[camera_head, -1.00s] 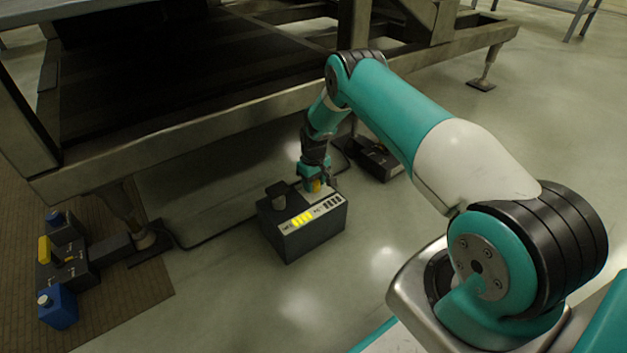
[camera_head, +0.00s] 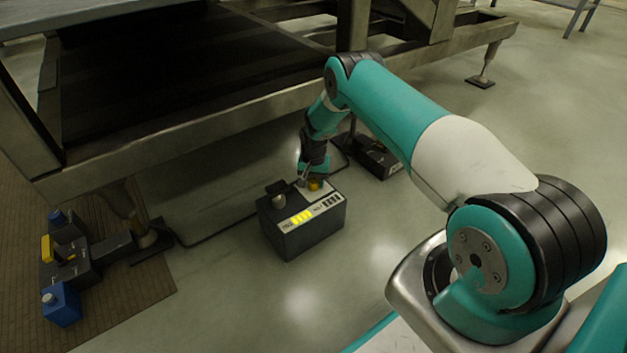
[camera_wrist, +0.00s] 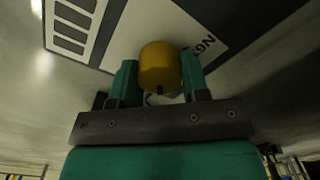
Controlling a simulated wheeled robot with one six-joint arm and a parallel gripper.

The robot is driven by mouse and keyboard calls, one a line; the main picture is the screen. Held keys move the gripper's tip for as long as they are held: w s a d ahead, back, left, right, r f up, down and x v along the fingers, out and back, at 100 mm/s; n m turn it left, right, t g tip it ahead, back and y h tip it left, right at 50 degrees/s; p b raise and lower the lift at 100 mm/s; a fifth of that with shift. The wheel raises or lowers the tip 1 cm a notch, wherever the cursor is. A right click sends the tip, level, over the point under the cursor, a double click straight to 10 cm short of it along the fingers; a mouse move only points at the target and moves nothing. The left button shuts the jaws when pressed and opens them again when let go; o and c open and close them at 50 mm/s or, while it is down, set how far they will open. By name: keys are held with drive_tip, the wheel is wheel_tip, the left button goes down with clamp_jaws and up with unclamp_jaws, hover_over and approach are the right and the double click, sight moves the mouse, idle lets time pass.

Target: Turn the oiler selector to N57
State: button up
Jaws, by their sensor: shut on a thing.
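The oiler box (camera_head: 312,233) is a dark grey box on the floor in the head view, with a pale top panel, yellow bars and dark slots. Its yellow selector knob (camera_head: 315,184) stands on the top panel. In the wrist view the yellow knob (camera_wrist: 160,66) sits between my two green fingers, with a small dark mark on its near edge. My gripper (camera_wrist: 160,84) is shut on the knob. A label reading partly "N57" (camera_wrist: 207,45) shows to the right of the knob. Other label text is too small or hidden.
A dark knob or cap (camera_head: 277,194) stands on the box's left top. A large metal frame (camera_head: 190,125) spans above and behind. A black unit (camera_head: 372,158) lies behind right. A panel with blue and yellow parts (camera_head: 70,262) is at left. Floor in front is clear.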

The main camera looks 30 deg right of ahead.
sight(314, 179)
drive_tip(key=shift+m, duration=0.6)
drive_tip(key=o, duration=0.9)
drive_tip(key=shift+o, duration=0.2)
wheel_tip(314, 179, up, 17)
drive_tip(key=p, duration=0.8)
drive_tip(key=shift+r, duration=0.2)
drive_tip(key=shift+s+d, duration=0.1)
